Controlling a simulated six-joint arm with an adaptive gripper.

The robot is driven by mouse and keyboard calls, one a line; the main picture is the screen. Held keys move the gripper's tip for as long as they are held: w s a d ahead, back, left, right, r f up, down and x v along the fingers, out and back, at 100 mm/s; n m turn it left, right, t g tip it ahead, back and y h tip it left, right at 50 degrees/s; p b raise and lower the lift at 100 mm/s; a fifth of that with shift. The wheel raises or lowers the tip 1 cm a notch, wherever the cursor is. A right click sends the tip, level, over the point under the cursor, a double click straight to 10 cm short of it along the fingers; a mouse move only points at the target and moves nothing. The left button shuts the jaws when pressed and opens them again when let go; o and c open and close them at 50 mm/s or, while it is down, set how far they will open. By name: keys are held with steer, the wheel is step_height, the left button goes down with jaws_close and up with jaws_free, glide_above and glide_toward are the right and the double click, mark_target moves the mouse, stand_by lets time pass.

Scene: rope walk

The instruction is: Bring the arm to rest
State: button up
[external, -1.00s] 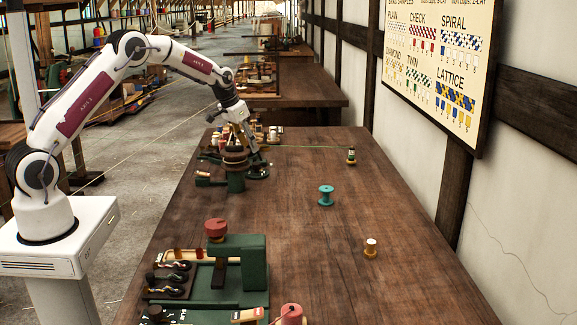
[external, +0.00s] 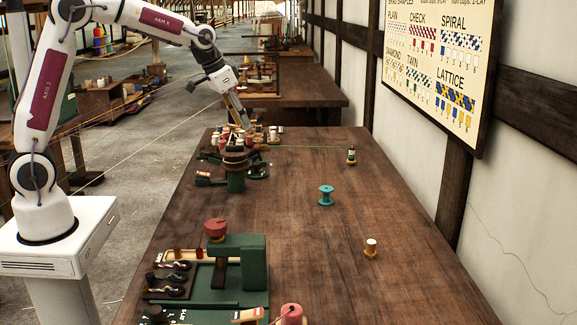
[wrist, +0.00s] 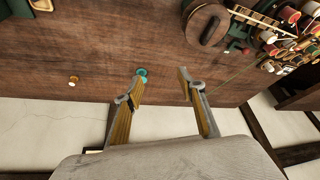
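My gripper (external: 240,116) is above the far end of the long wooden table (external: 300,225), pointing down and slightly right, over the green winding device (external: 236,178) and the group of spools. In the wrist view my gripper (wrist: 158,84) has its two fingers apart with nothing between them. The teal spool (external: 326,195) stands on the table well away from the fingers. It also shows in the wrist view (wrist: 141,72), beyond the left fingertip. My arm is raised and bent at the left.
A green press-like device (external: 240,265) is at the front. A thin green line runs to the dark green spool. A sample board (external: 440,60) hangs on the right wall.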

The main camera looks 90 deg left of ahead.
steer(key=s+d+r+m, duration=0.1)
steer(key=s+d+r, duration=0.3)
steer(key=d, duration=0.5)
steer(key=s+d+r+m, duration=0.1)
steer(key=s+d+r, duration=0.2)
steer(key=s+d, duration=0.5)
steer(key=s+d+f+m+t+h, duration=0.1)
steer(key=s+d+f+m+h, duration=0.1)
steer(key=s+d, duration=1)
steer(key=shift+s+d+f+m, duration=0.4)
steer(key=shift+s+f, duration=0.7)
steer(key=shift+s, duration=0.95)
steer(key=shift+a, duration=0.1)
